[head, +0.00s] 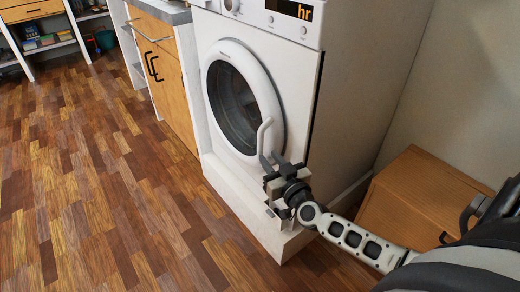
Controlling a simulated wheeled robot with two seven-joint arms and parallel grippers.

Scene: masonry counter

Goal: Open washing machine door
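The white washing machine (295,100) stands in the upper middle of the head view. Its round door (237,98) has a white ring around dark glass and looks shut against the front panel. A white curved handle (263,133) stands out at the door's lower right. My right gripper (268,163) reaches in from the right, with its fingertips at the handle's lower end. Whether the fingers touch or grip the handle cannot be told, as the gripper body hides part of that spot. My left gripper is not in view.
A wooden cabinet (163,75) with dark handles stands left of the machine. A low wooden box-like cabinet (415,205) stands at the right by the wall, behind my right arm. The wood plank floor (100,190) in front and to the left is clear.

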